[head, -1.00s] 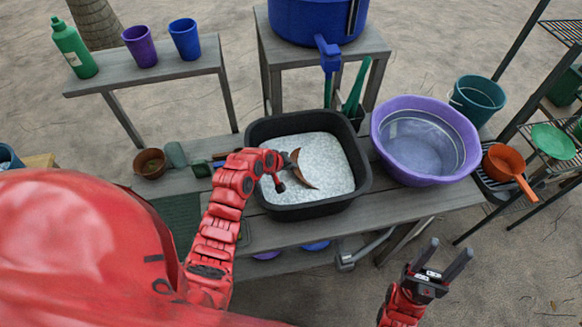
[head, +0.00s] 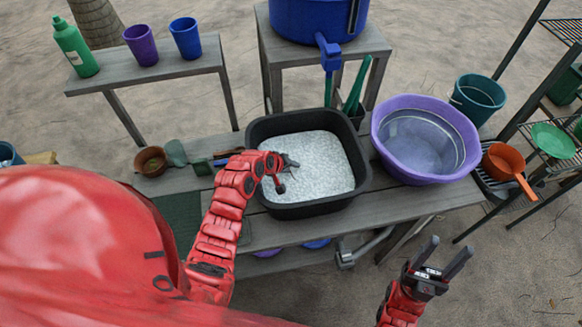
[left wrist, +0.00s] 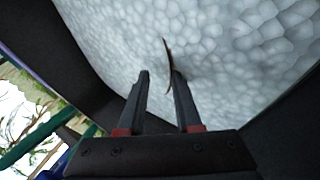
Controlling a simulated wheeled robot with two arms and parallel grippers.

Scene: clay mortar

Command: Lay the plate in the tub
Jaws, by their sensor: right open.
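The black tub (head: 361,182) stands on the bench, filled with white bubbly suds (head: 325,160). My left gripper (head: 285,163) is low over the suds in the tub's left part. In the left wrist view its fingers (left wrist: 160,76) are apart. A thin brown edge of the plate (left wrist: 167,60) rises from the suds between the fingertips, close to the right finger. The rest of the plate is hidden, and it does not show clearly in the head view. My right gripper (head: 442,262) is open and empty, off the bench's front edge.
A purple basin (head: 400,104) of water stands right of the tub, with an orange pan (head: 505,163) beyond it. A small brown pot (head: 150,162) is at the left. A blue tap (head: 328,52) hangs behind the tub.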

